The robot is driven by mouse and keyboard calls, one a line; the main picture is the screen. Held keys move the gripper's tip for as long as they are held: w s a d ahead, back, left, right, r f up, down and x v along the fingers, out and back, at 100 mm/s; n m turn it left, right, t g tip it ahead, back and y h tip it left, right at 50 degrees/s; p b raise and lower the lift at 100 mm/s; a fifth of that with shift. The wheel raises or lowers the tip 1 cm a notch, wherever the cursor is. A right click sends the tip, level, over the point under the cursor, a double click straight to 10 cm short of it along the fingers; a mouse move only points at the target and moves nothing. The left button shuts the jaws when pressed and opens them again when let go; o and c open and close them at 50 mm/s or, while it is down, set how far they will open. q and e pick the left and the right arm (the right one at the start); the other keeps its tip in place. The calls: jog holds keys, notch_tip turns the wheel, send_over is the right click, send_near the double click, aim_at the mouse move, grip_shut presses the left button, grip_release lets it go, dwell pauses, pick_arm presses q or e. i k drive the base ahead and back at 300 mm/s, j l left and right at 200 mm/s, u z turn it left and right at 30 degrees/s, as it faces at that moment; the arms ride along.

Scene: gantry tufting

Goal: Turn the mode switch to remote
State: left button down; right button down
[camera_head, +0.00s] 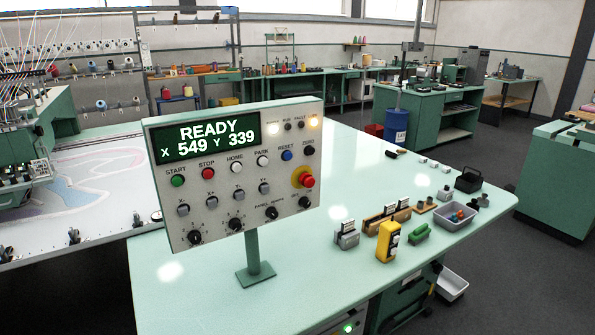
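A grey control panel (228,211) stands on a post on the pale green table. Its screen (207,137) reads READY, X 549, Y 339. Several black rotary knobs run along its bottom edge. The knob (271,213) third from the left has small lettering above it that seems to read PANEL / REMOTE; its pointer direction is too small to tell for sure. Lamps (273,128) at the top right of the panel include two that glow. Neither of my grippers is in view, and nothing covers the panel face.
To the right sit a yellow device (388,241), a green block (419,232), a grey tray (455,217) and a red emergency button (308,181) on the panel. A tufting machine (22,140) stands at the left.

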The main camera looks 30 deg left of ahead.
aim_at(271, 212)
jog(key=u, duration=1.35)
